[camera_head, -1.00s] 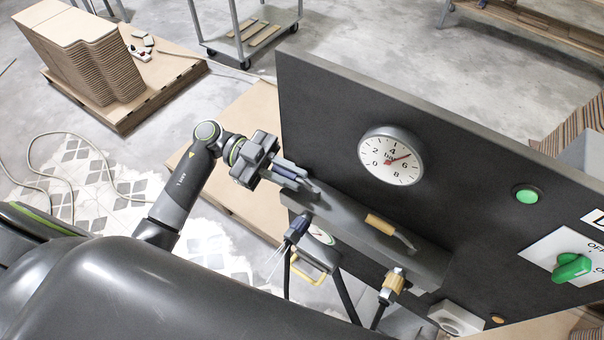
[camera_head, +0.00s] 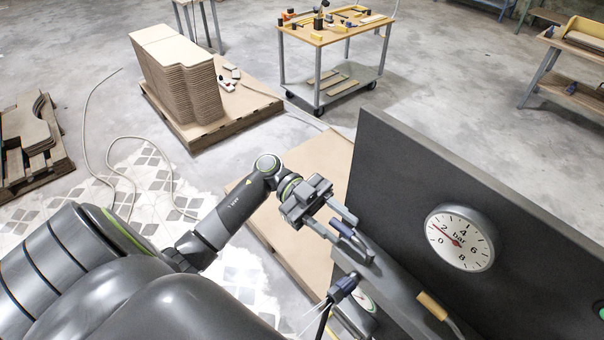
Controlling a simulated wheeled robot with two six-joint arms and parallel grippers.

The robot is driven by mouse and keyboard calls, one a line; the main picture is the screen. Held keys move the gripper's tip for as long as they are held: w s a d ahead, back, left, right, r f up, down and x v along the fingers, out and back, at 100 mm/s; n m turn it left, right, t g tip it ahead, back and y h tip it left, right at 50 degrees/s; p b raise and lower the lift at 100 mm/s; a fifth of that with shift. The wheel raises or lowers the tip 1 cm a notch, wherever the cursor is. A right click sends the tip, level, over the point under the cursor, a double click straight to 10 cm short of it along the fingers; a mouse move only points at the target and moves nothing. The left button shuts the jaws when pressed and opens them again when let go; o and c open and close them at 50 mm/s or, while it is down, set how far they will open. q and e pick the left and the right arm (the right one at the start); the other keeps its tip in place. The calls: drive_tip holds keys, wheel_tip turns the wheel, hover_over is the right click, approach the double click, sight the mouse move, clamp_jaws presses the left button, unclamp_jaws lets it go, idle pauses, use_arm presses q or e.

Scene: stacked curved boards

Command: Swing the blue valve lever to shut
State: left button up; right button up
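The blue valve lever (camera_head: 343,229) is on a dark grey pipe block (camera_head: 395,290) along the front of the dark panel. My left gripper (camera_head: 338,226) is at this lever, its two fingers apart with a visible gap, close to the lever's near end. I cannot tell whether a finger touches it. The round bar gauge (camera_head: 459,238) on the panel has its red needle near 2. My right gripper is not in view.
The dark panel (camera_head: 400,165) stands right of the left arm. A tool cart (camera_head: 330,36) and a pallet of stacked boards (camera_head: 180,80) stand behind.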

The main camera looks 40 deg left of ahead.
use_arm(q)
drive_tip(key=w+a+b, duration=0.2)
drive_tip(key=a+b, duration=0.3)
drive_tip(key=a, duration=0.9)
drive_tip(key=shift+w+a, duration=0.2)
drive_tip(key=shift+a, duration=0.2)
